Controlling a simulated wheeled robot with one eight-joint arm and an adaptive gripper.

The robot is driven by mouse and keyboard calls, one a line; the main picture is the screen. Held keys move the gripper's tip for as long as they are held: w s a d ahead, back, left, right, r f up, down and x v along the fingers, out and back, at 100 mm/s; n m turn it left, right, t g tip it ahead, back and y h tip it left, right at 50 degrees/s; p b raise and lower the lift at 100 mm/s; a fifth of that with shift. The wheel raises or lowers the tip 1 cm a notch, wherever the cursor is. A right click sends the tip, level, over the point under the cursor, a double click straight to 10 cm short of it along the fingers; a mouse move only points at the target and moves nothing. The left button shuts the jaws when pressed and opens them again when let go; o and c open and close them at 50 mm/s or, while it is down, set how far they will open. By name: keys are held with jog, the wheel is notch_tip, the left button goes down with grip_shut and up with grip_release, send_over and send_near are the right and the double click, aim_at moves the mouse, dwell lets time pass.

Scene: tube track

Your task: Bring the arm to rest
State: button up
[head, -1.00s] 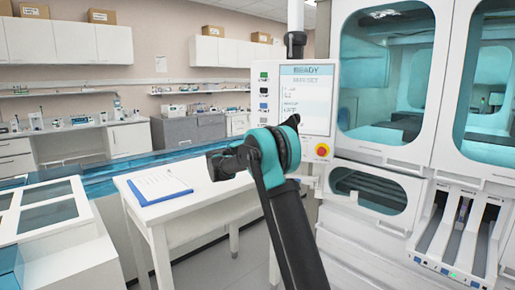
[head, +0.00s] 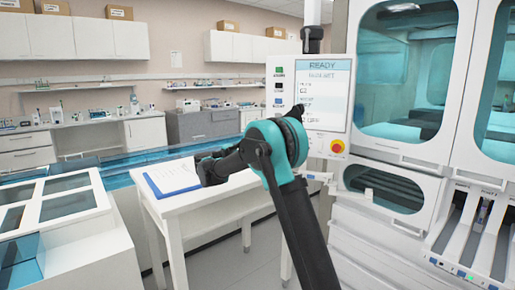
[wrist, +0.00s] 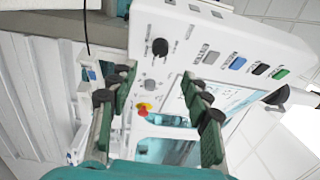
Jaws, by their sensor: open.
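My arm, black with a teal joint, rises in the middle of the head view and bends left at the elbow. In the wrist view my gripper (wrist: 160,110) is open, with its two green-padded fingers apart and nothing between them. In the head view the far end of my arm lies in front of the white table, over the edge of a clipboard (head: 172,178); the fingers are hard to make out there. The wrist view faces the machine's control panel (wrist: 215,45), which appears tilted.
A white table (head: 190,207) stands behind the arm. The control panel (head: 322,85) with a red button is close on the right, beside the large white machine (head: 400,158) with slotted lanes (head: 478,235). A white unit with glass lids (head: 75,240) stands at left. Floor shows between them.

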jog(key=shift+a, duration=0.1)
notch_tip(320, 180, up, 8)
jog(key=d+n+t+y, duration=0.1)
jog(key=n+t+y, duration=0.75)
jog(key=n, duration=0.25)
jog(key=s+d+f+n+g+y, duration=0.3)
jog(key=s+f+n+g+y, duration=0.65)
jog(key=s+f+n, duration=1.05)
jog(key=s+d+f+m+g+h, duration=0.1)
jog(key=s+d+f+g, duration=0.1)
jog(key=s+f, duration=0.4)
jog(key=s+d+f+g+h, duration=0.1)
jog(key=s+d+f, duration=0.4)
jog(key=s, duration=0.8)
jog(key=s+d+f+m+g+h, duration=0.1)
jog(key=s+d+f+g, duration=0.2)
jog(key=s+f, duration=0.5)
jog(key=shift+s+d+m, duration=0.3)
jog(key=shift+s, duration=0.65)
